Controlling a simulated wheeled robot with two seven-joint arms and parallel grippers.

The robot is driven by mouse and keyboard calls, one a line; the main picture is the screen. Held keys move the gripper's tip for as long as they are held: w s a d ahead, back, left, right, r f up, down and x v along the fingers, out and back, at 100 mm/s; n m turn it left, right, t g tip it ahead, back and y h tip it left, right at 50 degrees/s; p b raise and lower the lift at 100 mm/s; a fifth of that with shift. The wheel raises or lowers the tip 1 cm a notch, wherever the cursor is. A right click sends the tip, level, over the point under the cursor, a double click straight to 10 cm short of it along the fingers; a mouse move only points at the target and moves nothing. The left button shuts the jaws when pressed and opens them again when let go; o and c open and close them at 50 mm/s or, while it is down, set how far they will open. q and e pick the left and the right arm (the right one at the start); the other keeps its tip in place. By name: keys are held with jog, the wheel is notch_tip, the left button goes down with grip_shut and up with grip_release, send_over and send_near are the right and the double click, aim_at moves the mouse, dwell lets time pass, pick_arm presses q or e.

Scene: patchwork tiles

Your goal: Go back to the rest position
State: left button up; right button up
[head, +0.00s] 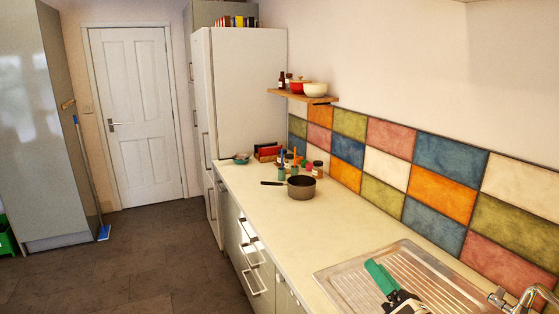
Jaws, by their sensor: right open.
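My right gripper (400,298) shows at the bottom edge of the head view, to the right of centre, over the metal sink drainer. It is black and white with a teal-green piece at its far end, and it is open. I see nothing held in it. The rest of my right arm is cut off by the frame. My left gripper is not in view.
A long cream counter (270,226) runs away from me, with a dark pot (301,188) and several jars further back. The drainer (340,281) and tap (528,298) are near. A wall shelf (303,97) holds pots. Dark floor (150,255) at left is open.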

jog(key=s+d+f+m+g+h, duration=0.25)
jog(key=s+f+m+h, duration=0.2)
jog(key=f+m, duration=0.4)
jog(key=s+d+f+m+g+h, duration=0.1)
jog(key=s+f+m+g+h, duration=0.35)
jog(key=m, duration=0.65)
jog(key=s+a+f+m+g, duration=0.1)
jog(key=s+f+m+g, duration=0.4)
jog(key=s, duration=0.5)
jog(key=s+a+f+m+g, duration=0.1)
jog(key=s+f+m+g, duration=0.2)
jog(key=s+f+m, duration=0.5)
jog(key=s+f+n+g+b, duration=0.25)
jog(key=f+b, duration=0.35)
jog(key=f, duration=2.5)
jog(key=s+d+f+b, duration=0.2)
jog(key=s+f+b, duration=0.2)
jog(key=s+f, duration=1.2)
notch_tip(320, 180, down, 4)
jog(key=shift+s+r+g, duration=0.1)
jog(key=shift+s+g, duration=0.15)
jog(key=shift+g, duration=0.1)
jog(key=shift+s+d, duration=0.15)
jog(key=shift+s, duration=0.05)
